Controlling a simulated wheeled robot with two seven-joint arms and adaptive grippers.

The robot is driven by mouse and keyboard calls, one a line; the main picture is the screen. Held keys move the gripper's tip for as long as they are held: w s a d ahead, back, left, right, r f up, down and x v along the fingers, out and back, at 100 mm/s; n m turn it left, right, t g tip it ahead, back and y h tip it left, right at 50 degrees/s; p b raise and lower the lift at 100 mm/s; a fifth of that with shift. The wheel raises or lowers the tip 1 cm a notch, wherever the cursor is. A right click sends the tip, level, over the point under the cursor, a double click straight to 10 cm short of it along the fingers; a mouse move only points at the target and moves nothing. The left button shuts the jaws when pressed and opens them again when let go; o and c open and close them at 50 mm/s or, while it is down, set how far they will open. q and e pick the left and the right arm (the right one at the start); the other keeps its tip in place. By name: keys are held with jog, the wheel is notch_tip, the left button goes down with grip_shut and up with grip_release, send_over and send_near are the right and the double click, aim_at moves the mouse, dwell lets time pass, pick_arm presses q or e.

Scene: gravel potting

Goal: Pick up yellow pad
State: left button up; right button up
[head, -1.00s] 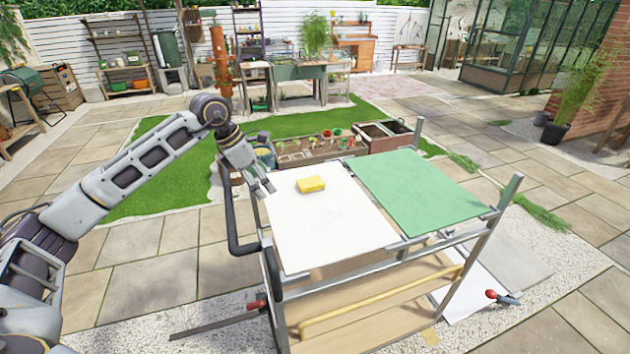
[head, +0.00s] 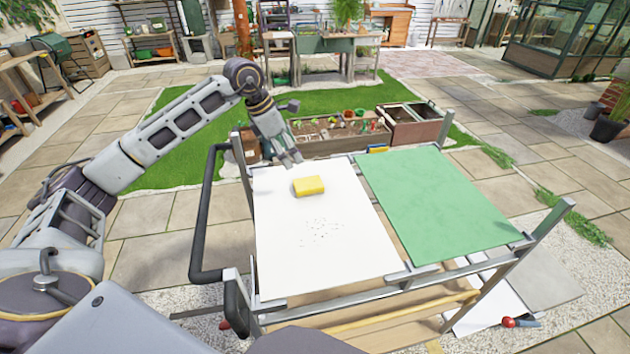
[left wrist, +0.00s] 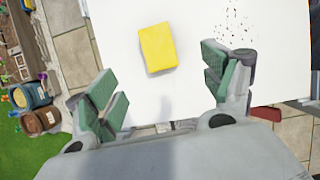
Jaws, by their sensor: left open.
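The yellow pad (head: 308,186) lies flat on the white board (head: 325,261), near its far left part. It also shows in the left wrist view (left wrist: 158,47), ahead of the open fingers and apart from them. My left gripper (head: 289,158) is above the far edge of the white board, just behind the pad. In the left wrist view its two green-padded fingers (left wrist: 163,90) are spread wide with nothing between them. My right gripper is not in view.
Small dark specks (head: 322,232) lie on the white board in front of the pad. A green board (head: 440,205) sits beside it on the right. Metal posts (head: 447,128) rise at the cart's corners. A planter box (head: 340,134) stands behind the cart.

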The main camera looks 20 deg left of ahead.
pick_arm(q)
send_over(302, 185)
jog(key=f, duration=0.4)
jog(key=f+p, duration=0.1)
jog(key=f, duration=0.1)
jog(key=shift+s+a+f, duration=0.15)
jog(key=shift+s+a, duration=0.05)
jog(key=shift+s, duration=0.05)
jog(key=shift+w+d+f, duration=0.15)
jog(key=shift+w+f, duration=0.05)
jog(key=shift+f, duration=0.5)
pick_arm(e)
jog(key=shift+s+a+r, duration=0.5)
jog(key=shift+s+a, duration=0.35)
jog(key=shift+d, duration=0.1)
